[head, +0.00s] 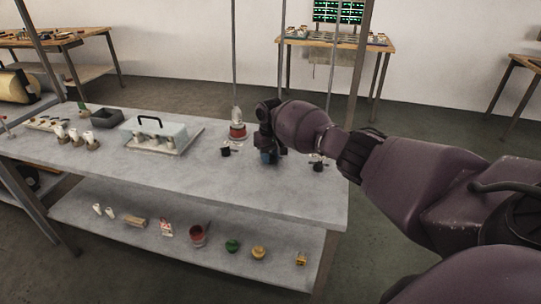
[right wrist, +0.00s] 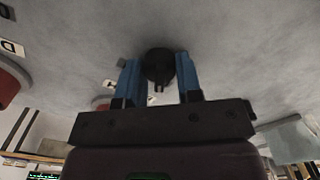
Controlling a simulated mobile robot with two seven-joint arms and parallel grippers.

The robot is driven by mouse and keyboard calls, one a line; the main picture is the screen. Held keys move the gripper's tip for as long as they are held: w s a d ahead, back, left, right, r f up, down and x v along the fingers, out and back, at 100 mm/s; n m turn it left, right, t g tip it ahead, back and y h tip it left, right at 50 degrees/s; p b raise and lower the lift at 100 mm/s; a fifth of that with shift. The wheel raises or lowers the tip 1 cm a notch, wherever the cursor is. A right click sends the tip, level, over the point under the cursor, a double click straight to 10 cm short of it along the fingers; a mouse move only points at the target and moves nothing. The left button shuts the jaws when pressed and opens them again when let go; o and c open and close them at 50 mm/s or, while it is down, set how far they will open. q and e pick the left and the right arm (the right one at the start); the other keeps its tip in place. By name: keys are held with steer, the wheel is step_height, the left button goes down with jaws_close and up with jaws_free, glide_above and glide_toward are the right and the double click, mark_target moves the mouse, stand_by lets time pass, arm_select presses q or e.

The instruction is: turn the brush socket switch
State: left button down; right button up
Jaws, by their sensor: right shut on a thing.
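My right gripper (head: 268,158) reaches down to the grey worktop right of its middle, its blue fingertips low over the surface. In the right wrist view the two blue fingers (right wrist: 158,78) stand on either side of a round black switch knob (right wrist: 158,64) and are shut on it. A pointer-like part of the knob faces the gripper. In the head view my gripper hides this knob. Other black knobs stand to its left (head: 225,152) and right (head: 318,166). No readable label shows which knob is the brush socket switch. My left gripper is not in view.
A red-based item (head: 237,131) stands behind the left knob. A clear-covered case with a black handle (head: 158,130), a dark tray (head: 107,118) and several small pots (head: 76,138) are farther left. The front of the worktop (head: 200,185) is clear. A lower shelf (head: 180,250) holds small items.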

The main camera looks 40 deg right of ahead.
steer(key=shift+f, duration=0.1)
steer(key=o, duration=0.9)
steer(key=shift+o, duration=0.2)
steer(key=shift+r, duration=0.6)
step_height(320, 180, up, 9)
steer(key=shift+r+p, duration=0.1)
steer(key=shift+p, duration=1)
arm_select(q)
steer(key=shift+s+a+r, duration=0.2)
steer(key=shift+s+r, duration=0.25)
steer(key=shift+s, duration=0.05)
arm_select(e)
steer(key=shift+r, duration=0.3)
